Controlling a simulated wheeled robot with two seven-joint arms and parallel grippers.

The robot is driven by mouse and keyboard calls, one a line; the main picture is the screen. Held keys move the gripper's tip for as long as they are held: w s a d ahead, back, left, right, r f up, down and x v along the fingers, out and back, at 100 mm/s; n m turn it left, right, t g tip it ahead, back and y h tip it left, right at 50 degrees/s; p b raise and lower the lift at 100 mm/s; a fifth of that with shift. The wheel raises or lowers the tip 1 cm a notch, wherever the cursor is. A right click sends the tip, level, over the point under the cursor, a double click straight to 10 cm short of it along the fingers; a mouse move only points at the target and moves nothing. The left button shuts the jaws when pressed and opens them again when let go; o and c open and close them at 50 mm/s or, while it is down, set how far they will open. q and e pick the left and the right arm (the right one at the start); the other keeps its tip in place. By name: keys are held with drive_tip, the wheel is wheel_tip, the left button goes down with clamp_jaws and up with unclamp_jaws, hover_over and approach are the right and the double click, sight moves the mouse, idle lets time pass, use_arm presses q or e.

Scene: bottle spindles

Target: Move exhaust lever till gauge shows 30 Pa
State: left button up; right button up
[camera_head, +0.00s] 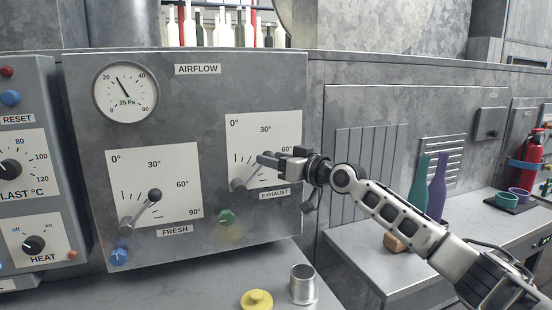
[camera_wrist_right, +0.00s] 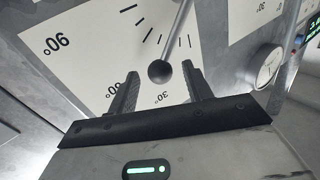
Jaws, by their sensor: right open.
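The round gauge (camera_head: 125,93) on the AIRFLOW panel reads 25 Pa, its needle between 20 and 40. The exhaust lever (camera_head: 250,172) sits on the panel's right-hand dial, tilted up and to the right. In the right wrist view its rod (camera_wrist_right: 178,35) ends in a dark ball knob (camera_wrist_right: 160,72). My right gripper (camera_head: 271,160) is at the knob end and partly hides it. In the right wrist view my right gripper's open fingers (camera_wrist_right: 159,68) stand on either side of the knob, with visible gaps. My left gripper is not in view.
The fresh lever (camera_head: 142,208) is on the left dial. A blue knob (camera_head: 119,254) and a green knob (camera_head: 226,217) sit below the dials. A metal cup (camera_head: 302,284) and a yellow piece (camera_head: 257,300) stand on the counter. Bottles (camera_head: 437,188) stand at the right.

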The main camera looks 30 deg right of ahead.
clamp_jaws()
drive_tip(key=d+f+m+b, duration=0.1)
drive_tip(key=b, duration=0.3)
drive_tip(key=shift+s+f+t, duration=0.1)
drive_tip(key=shift+s+t, duration=0.05)
drive_tip(key=shift+t, duration=0.25)
unclamp_jaws()
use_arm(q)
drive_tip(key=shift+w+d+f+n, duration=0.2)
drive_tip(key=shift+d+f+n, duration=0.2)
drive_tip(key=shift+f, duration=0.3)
